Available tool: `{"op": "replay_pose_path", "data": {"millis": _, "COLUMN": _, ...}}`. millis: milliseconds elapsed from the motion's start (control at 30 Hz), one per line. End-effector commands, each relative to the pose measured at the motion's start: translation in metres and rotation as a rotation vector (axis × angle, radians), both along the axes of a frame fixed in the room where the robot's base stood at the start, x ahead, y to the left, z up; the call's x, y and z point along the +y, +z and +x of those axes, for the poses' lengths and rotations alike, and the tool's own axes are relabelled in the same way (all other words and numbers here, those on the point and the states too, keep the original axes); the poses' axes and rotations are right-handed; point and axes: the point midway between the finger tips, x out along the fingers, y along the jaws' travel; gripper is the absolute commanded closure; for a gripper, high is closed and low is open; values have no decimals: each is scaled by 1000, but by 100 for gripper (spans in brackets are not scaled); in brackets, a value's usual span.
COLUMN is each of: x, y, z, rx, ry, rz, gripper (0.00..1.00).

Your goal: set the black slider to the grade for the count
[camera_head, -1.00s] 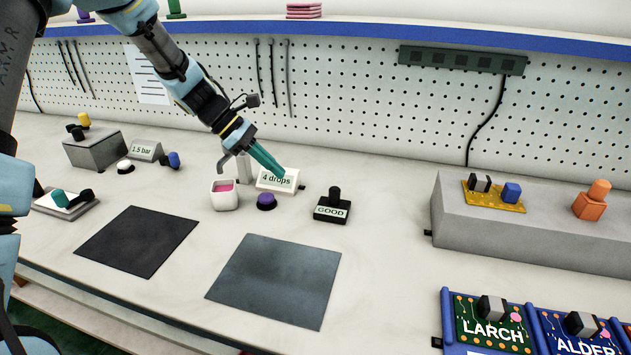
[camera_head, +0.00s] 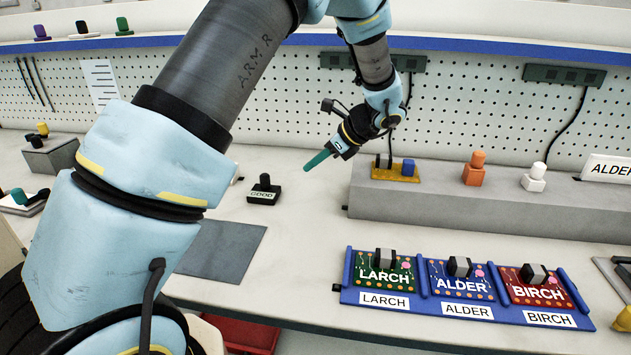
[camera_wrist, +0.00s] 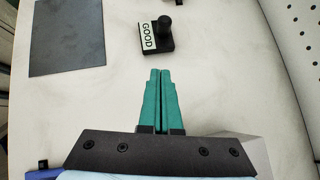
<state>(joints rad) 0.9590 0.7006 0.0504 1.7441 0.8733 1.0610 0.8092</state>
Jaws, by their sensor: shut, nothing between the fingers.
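My gripper (camera_head: 317,160) has teal fingers, shut and empty, in the air to the right of the black GOOD stamp block (camera_head: 264,192). In the wrist view the fingertips (camera_wrist: 160,74) touch each other, and the GOOD block (camera_wrist: 147,41) lies ahead of them, apart. I cannot pick out a black slider for certain. A grey plate with a dark part (camera_head: 622,262) is cut off at the right edge. The "4 drops" card is not visible now.
A blue tray (camera_head: 422,300) holds the LARCH, ALDER and BIRCH boards at the front. A grey raised block (camera_head: 450,220) behind carries a yellow board (camera_head: 396,175), an orange piece (camera_head: 474,168) and a white piece (camera_head: 534,178). A grey mat (camera_head: 225,250) lies left.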

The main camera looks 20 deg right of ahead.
Motion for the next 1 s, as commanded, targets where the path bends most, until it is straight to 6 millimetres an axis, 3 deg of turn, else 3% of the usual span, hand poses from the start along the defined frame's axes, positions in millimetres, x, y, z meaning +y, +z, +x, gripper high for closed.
{"op": "replay_pose_path", "data": {"millis": 167, "x": 8, "y": -8, "z": 9, "rx": 1, "ry": -17, "rz": 16, "gripper": 100}}
{"op": "replay_pose_path", "data": {"millis": 600, "x": 53, "y": -68, "z": 51, "rx": 2, "ry": -13, "rz": 13, "gripper": 100}}
{"op": "replay_pose_path", "data": {"millis": 1000, "x": 79, "y": -69, "z": 77, "rx": 1, "ry": -15, "rz": 10, "gripper": 100}}
